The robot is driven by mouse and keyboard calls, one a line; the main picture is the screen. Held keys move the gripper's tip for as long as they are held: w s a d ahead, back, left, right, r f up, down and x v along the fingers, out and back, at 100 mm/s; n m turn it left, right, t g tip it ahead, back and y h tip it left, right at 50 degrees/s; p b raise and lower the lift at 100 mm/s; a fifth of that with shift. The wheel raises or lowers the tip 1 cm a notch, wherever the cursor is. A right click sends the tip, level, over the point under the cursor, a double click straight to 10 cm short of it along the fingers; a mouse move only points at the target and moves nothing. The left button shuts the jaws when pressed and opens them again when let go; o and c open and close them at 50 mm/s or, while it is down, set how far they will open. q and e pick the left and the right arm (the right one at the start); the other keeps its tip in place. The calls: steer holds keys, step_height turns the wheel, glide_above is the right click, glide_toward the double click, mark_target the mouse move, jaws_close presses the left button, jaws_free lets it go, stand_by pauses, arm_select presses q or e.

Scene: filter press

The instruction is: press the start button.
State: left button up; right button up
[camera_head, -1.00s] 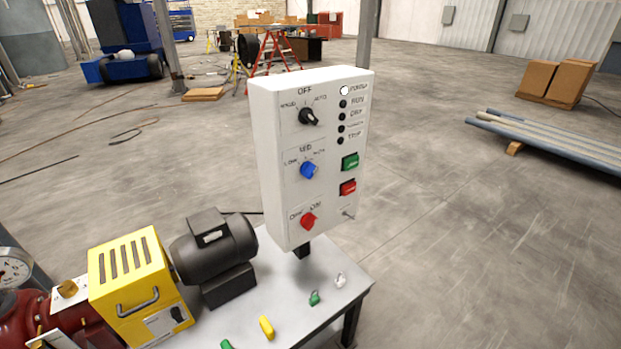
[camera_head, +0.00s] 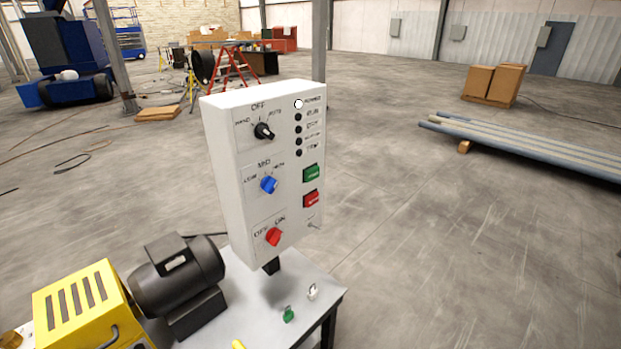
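A white control panel (camera_head: 262,165) stands upright on a post at the back of a grey metal table. The green button (camera_head: 311,173) is at the panel's right side, with the red button (camera_head: 311,199) just below it. The lettering on both is too small to read. On the left are a black selector knob (camera_head: 264,131), a blue knob (camera_head: 269,184) and a red knob (camera_head: 273,236). The top lamp (camera_head: 298,104), labelled POWER, is white; several lamps below it are dark. Neither of my grippers is in view.
The grey table (camera_head: 318,298) carries a dark motor (camera_head: 178,272), a yellow housing (camera_head: 75,308), a green padlock (camera_head: 288,314) and a light one (camera_head: 312,291). Pipes (camera_head: 530,150) and cardboard boxes (camera_head: 493,84) lie far right. The floor right of the panel is clear.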

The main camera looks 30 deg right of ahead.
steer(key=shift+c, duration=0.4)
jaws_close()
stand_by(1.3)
